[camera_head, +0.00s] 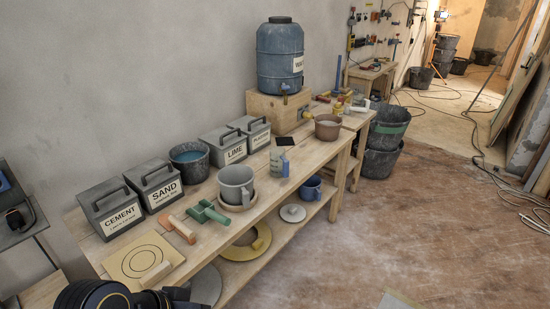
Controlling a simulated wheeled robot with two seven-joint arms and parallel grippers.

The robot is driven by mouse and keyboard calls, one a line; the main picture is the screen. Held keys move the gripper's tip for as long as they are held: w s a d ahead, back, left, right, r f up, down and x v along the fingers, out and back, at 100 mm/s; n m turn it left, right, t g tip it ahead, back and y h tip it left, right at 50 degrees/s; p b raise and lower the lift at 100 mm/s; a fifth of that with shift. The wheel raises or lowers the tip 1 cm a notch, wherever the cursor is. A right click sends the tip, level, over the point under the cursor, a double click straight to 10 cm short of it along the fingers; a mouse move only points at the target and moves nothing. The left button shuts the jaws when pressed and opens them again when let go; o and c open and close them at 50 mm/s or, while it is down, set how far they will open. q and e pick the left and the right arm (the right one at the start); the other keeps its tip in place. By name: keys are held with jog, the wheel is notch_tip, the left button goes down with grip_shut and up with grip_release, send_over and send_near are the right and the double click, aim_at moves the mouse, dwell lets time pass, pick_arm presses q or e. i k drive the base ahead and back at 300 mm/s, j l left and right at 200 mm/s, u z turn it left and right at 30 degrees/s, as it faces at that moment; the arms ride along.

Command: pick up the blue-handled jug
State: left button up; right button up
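A small blue mug-like vessel (311,187) with a handle stands on the lower shelf. Dark parts of my arm show at the bottom left edge, well short of the jug.
Lidded boxes marked cement (111,210), sand (155,186) and lime (225,147) line the wall. A dark bucket (189,163) stands behind the jug. Green (208,211) and orange (178,229) tools lie left of it.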

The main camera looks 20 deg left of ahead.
aim_at(280, 166)
jog(key=i+l+u, duration=0.1)
jog(key=i+u, duration=0.35)
jog(key=i+l+u, duration=0.25)
jog(key=u, duration=0.2)
jog(key=i+l+u, duration=0.65)
jog(key=l+u, duration=0.25)
jog(key=i+l+u, duration=0.2)
jog(key=l+u, duration=0.7)
jog(key=l, duration=0.2)
jog(key=i, duration=0.05)
